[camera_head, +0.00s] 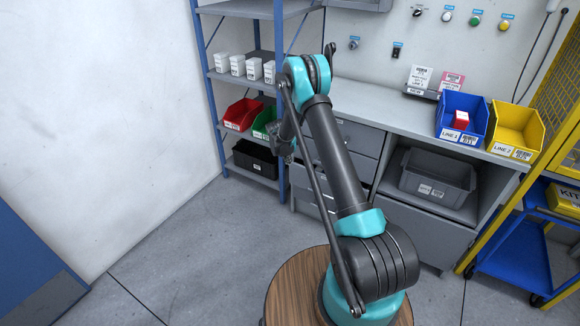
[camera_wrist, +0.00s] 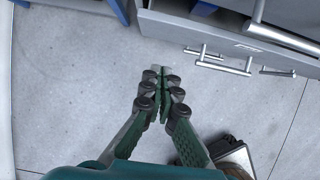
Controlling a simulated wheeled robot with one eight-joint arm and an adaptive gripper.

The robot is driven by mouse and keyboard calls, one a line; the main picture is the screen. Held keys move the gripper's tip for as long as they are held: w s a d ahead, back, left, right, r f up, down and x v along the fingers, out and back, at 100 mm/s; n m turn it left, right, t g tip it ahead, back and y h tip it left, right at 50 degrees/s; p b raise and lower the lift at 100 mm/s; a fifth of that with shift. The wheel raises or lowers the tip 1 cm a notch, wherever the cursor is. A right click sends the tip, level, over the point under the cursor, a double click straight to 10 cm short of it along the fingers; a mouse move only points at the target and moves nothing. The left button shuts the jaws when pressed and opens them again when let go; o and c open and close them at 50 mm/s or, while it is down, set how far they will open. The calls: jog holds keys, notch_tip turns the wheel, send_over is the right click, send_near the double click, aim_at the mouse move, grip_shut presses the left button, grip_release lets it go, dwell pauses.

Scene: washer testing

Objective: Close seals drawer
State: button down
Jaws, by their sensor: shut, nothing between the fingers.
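A grey drawer unit (camera_head: 362,138) stands under the counter in the head view, partly hidden behind my arm. In the wrist view a grey drawer front (camera_wrist: 180,31) with a small label runs across the top right, with several metal bar handles (camera_wrist: 222,66) near it. A dark gap behind the top edge of this front suggests that drawer stands out from the unit. I cannot read which label says seals. My gripper (camera_wrist: 160,72) is shut and empty, over the floor beside the drawer front and apart from it. In the head view my gripper (camera_head: 283,150) is left of the drawers.
Blue shelving (camera_head: 281,80) with white boxes, red and green bins and a black crate (camera_head: 255,160) stands left of the drawers. The counter (camera_head: 390,105) holds blue and yellow bins. A grey crate (camera_head: 437,178) sits in the open bay below. Floor (camera_head: 180,240) at left is clear.

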aim_at(302, 167)
jog(key=d+f, duration=0.2)
jog(key=w+d+f, duration=0.1)
jog(key=d+f, duration=0.1)
jog(key=f, duration=0.1)
jog(key=w+d+f, duration=0.1)
jog(key=d+f, duration=0.1)
jog(key=shift+w+f, duration=0.2)
jog(key=shift+w, duration=0.05)
jog(key=shift+w+d, duration=0.3)
jog(key=shift+w, duration=0.2)
dwell(0.4)
jog(key=shift+w+d+r, duration=0.1)
jog(key=shift+w+d, duration=0.65)
jog(key=shift+w, duration=0.3)
